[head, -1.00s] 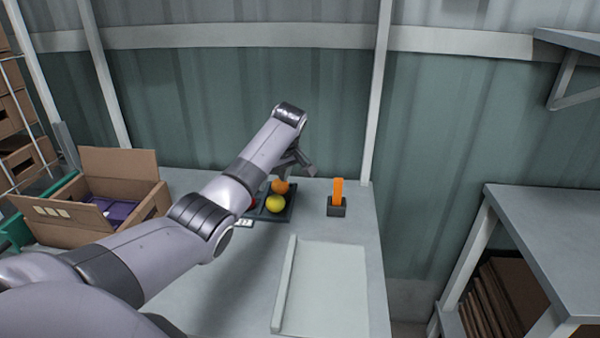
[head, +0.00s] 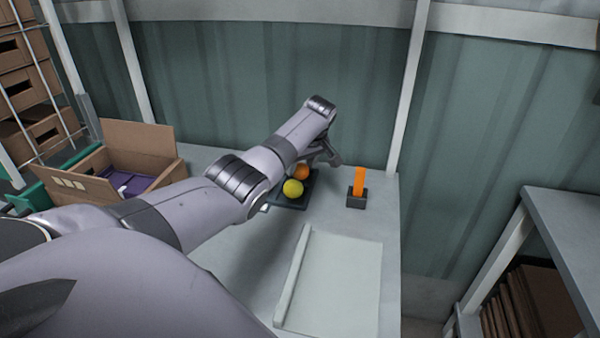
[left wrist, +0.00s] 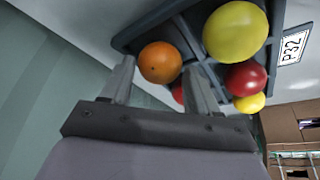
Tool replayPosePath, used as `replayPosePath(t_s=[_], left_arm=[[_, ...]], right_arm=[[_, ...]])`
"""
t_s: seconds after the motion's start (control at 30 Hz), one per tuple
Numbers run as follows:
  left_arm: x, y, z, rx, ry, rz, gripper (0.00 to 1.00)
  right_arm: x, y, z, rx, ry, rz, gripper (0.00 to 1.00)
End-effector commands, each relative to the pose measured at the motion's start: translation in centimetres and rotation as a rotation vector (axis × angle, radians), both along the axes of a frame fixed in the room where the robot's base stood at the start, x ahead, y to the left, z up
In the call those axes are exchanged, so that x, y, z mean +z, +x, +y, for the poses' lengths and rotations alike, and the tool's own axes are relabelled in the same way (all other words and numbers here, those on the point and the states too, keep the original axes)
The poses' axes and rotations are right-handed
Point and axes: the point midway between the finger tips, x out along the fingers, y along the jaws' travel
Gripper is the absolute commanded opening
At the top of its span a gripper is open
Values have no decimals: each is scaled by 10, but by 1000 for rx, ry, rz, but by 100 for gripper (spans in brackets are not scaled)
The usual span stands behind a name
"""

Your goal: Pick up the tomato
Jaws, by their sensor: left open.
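Several tomatoes sit in a dark divided tray (head: 296,205) on the table. The orange tomato (head: 302,171) and a yellow tomato (head: 293,188) show in the head view. The left wrist view shows the orange tomato (left wrist: 160,62), the large yellow one (left wrist: 235,31), a red one (left wrist: 246,78), a small yellow one (left wrist: 250,103) and a partly hidden red one. My left gripper (head: 322,157) is open at the tray's far side. Its fingers (left wrist: 158,66) appear either side of the orange tomato; whether they touch it is unclear. My right gripper is out of view.
An open cardboard box (head: 150,143) with purple contents stands left. An orange item stands in a dark holder (head: 356,200) right of the tray. A pale mat (head: 335,275) lies in front. A P32 label (left wrist: 293,45) is beside the tray. A shelf table (head: 570,225) stands right.

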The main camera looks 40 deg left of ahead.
Motion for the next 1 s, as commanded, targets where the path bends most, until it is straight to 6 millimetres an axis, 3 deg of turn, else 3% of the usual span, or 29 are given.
replayPosePath(t_s=[0.2, 0.47, 0.53, 0.57, 1.0], left_arm=[[-14, 2, 4, -1, -1, 0, 60], [-14, 2, 5, -2, 0, -1, 60], [-14, 2, 4, -2, 0, -1, 41], [-14, 2, 4, -2, 0, -1, 39], [-8, 2, 5, -2, 0, -3, 39]], right_arm=[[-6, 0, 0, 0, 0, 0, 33], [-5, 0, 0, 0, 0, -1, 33], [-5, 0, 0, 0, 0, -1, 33], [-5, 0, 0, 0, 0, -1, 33], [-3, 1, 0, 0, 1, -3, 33]])
